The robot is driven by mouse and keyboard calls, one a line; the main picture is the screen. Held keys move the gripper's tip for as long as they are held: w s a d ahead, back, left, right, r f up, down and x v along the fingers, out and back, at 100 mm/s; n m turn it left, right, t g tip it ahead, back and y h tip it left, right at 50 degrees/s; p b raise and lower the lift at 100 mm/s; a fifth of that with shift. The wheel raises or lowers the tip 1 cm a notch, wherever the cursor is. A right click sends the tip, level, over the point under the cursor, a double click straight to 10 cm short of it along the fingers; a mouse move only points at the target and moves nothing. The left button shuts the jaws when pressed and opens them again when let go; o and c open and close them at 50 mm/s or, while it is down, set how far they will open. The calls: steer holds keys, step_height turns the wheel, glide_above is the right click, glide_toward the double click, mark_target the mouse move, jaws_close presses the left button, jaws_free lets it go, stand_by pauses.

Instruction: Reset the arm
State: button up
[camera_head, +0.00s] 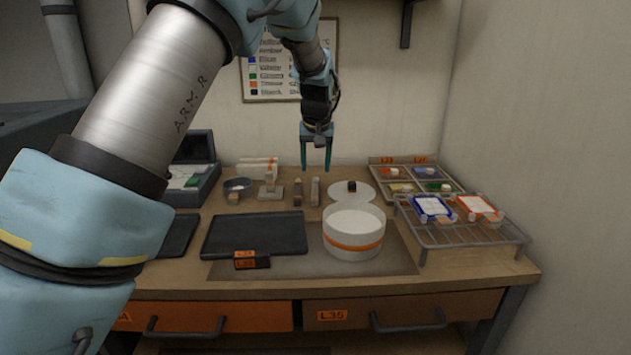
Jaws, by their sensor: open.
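My gripper (316,155) hangs above the back of the workbench, pointing down. Its two teal fingers are apart with nothing between them. My arm reaches in from the left and covers much of the left side of the view. Below the gripper stand small upright grey pieces (314,191). A white round container with an orange band (354,236) stands on the bench to the right of the gripper, nearer to me. A white disc-shaped lid with a dark knob (365,195) lies behind it.
A dark tray (254,228) lies on the bench (180,279), with a small dark block (252,263) at its front. A wire rack (460,240) holds a blue-framed and an orange-framed piece at right. A sectioned tray (398,162) sits behind it. A wall chart (262,75) hangs at back.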

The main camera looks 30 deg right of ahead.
steer(key=a+n+g, duration=0.1)
steer(key=a+n, duration=0.2)
steer(key=a, duration=2)
steer(key=s+a+f+n+g+y, duration=0.1)
steer(key=s+a+f, duration=0.2)
steer(key=s+a, duration=1.3)
steer(key=a, duration=0.4)
steer(key=shift+s+a+n, duration=0.25)
steer(key=shift+s+n, duration=0.05)
steer(key=shift+s, duration=0.1)
